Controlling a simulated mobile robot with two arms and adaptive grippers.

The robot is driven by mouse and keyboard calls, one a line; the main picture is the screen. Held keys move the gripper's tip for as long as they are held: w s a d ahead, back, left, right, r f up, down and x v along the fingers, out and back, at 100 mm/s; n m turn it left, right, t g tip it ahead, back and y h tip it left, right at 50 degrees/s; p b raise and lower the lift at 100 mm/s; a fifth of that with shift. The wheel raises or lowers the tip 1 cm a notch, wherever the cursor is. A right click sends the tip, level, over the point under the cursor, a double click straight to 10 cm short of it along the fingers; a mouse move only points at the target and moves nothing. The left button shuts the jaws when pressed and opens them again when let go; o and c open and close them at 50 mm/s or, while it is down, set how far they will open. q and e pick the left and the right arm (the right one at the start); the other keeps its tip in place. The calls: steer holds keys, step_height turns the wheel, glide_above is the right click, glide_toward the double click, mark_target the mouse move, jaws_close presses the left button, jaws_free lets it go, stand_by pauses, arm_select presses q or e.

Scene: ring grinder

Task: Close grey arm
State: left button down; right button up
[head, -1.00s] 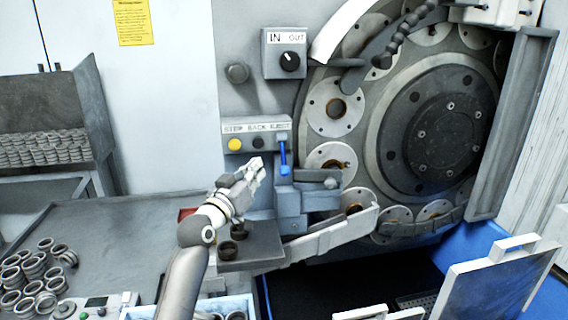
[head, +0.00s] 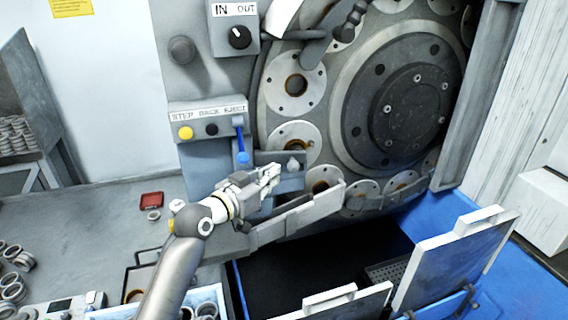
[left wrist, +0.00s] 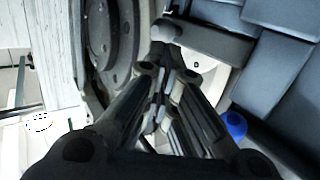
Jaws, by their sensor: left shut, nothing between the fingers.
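A short grey arm (head: 291,180) with a round knob (head: 293,164) stands out in front of the ring grinder's wheel, just below a blue lever (head: 242,150). In the left wrist view, a dark grey bar (left wrist: 215,45) with a rounded end lies just beyond my fingertips. My left gripper (head: 272,175) is shut and empty, right beside the arm in the head view. I cannot tell whether the fingers touch it. The gripper hides part of the grey block behind it. My right gripper is not in view.
A long light-grey bar (head: 310,211) crosses below the arm in front of the wheel (head: 410,100). The button panel (head: 206,121) is above left. White flaps (head: 455,260) stand over the blue base at lower right. Loose rings (head: 14,290) lie at lower left.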

mark_target(291, 168)
arm_select(q)
steer(key=shift+p+x, duration=0.75)
steer(key=shift+x, duration=2.15)
steer(key=shift+r, duration=0.1)
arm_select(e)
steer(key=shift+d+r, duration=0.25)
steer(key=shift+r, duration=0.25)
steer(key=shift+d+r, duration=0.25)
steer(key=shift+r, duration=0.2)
arm_select(q)
steer(key=shift+b+x, duration=0.8)
steer(key=shift+b, duration=0.15)
steer(key=shift+w+d, duration=0.15)
steer(key=shift+d, duration=0.05)
steer(key=shift+w+d+r+b, duration=0.1)
steer(key=shift+w+d+b, duration=0.1)
steer(key=shift+w+b, duration=0.1)
steer(key=shift+s, duration=0.15)
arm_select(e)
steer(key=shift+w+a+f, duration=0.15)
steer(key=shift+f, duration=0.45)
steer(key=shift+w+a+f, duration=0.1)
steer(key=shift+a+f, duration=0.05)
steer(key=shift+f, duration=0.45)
